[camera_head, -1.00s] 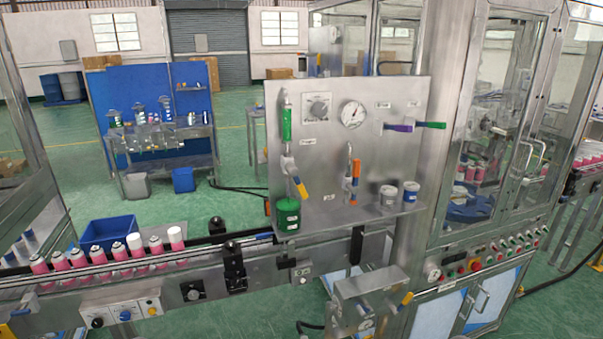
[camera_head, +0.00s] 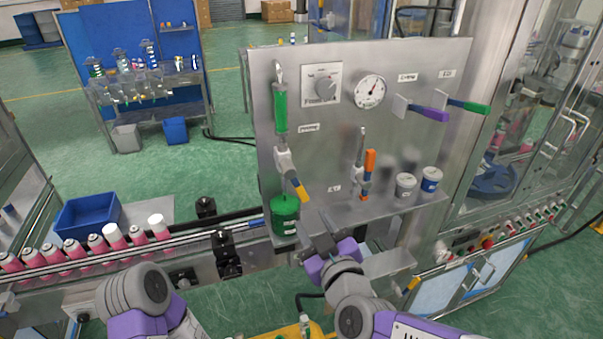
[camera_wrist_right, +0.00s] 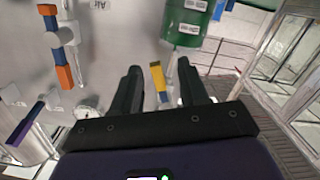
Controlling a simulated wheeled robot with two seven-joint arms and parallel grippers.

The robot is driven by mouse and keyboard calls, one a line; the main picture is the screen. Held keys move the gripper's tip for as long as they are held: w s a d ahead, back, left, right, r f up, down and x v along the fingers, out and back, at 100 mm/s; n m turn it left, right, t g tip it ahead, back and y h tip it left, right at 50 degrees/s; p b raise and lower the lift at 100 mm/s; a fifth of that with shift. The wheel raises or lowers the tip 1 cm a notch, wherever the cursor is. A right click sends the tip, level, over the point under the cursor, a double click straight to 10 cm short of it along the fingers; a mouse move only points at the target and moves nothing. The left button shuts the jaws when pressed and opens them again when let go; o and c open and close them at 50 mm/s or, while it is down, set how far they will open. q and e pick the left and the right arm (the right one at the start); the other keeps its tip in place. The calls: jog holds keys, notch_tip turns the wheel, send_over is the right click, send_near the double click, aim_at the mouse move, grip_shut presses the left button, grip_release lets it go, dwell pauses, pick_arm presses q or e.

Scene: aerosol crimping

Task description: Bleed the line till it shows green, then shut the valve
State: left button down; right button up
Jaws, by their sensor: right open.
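A steel panel (camera_head: 335,130) carries an upright green-coloured tube (camera_head: 280,108) at its left. Below it is a white valve body (camera_head: 284,163) with a yellow-and-blue lever (camera_head: 299,191) slanting down to the right. A green cup (camera_head: 284,217) stands under the valve. The cup (camera_wrist_right: 187,22) and the lever's yellow end (camera_wrist_right: 157,74) also show in the right wrist view. My right gripper (camera_head: 314,226) is open just below the lever. In the wrist view, the yellow end appears between its fingertips (camera_wrist_right: 158,70); contact cannot be told. My left arm is at the lower left, its gripper out of view.
A second valve with an orange handle (camera_head: 370,162) and two small pots (camera_head: 405,185) are right of the lever. A conveyor with pink cans (camera_head: 75,249) runs at the left.

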aim_at(303, 196)
jog(key=shift+t, duration=0.4)
jog(key=shift+w+a+r+p, duration=0.1)
jog(key=shift+w+a+r, duration=0.35)
jog(key=shift+w, duration=0.65)
jog(key=shift+w+a+r+p, duration=0.15)
jog(key=shift+w+a+r, duration=0.35)
jog(key=shift+w, duration=0.55)
jog(key=shift+w+a+r+p, duration=0.1)
jog(key=shift+w+a+r, duration=0.2)
jog(key=shift+w+r, duration=0.55)
jog(key=shift+w+f, duration=0.25)
grip_shut()
